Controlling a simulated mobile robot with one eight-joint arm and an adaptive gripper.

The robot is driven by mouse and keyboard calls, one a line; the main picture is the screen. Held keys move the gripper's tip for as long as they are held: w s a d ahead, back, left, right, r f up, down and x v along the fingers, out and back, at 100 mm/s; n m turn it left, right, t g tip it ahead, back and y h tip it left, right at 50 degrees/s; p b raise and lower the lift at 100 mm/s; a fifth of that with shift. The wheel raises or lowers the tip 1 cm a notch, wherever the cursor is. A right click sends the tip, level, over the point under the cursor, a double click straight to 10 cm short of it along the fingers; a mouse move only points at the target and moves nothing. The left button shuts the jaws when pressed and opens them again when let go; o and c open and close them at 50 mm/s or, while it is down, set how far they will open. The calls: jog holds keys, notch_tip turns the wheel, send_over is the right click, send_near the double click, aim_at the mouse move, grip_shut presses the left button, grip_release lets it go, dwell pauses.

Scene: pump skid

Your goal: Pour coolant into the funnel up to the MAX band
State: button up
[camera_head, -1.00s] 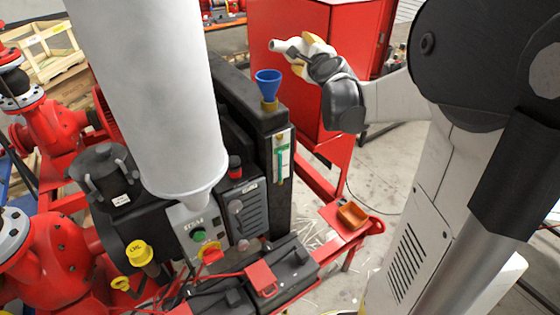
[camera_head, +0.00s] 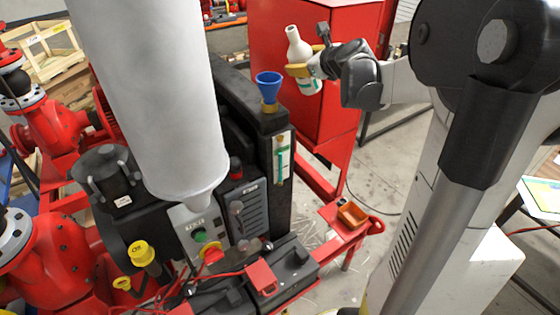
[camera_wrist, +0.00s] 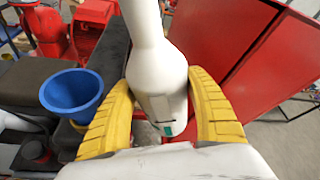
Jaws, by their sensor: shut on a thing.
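A white bottle (camera_head: 298,46) with a narrow neck and a green mark low on its side is held by my gripper (camera_head: 304,71). The bottle is nearly upright, its neck leaning slightly left. In the wrist view the yellow fingers (camera_wrist: 162,112) close around the white bottle (camera_wrist: 158,75). The blue funnel (camera_head: 269,84) sits on a brass neck on top of the black tank (camera_head: 240,100). It lies left of and apart from the bottle; the wrist view shows its open mouth (camera_wrist: 72,90). The sight gauge (camera_head: 282,158) on the tank's side shows green; its bands are too small to read.
A red cabinet (camera_head: 340,40) stands close behind the bottle. A large white cylinder (camera_head: 150,90) fills the view left of the funnel. A red shelf (camera_head: 335,225) with an orange bin (camera_head: 352,214) is below right. Red pumps (camera_head: 60,135) stand at the left.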

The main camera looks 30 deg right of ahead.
jog(key=shift+d+r+m+y, duration=0.15)
jog(key=shift+d+m+y, duration=0.45)
jog(key=shift+m, duration=0.2)
jog(key=shift+a, duration=0.1)
jog(key=shift+m+y, duration=0.6)
jog(key=shift+m, duration=0.2)
jog(key=shift+f, duration=0.2)
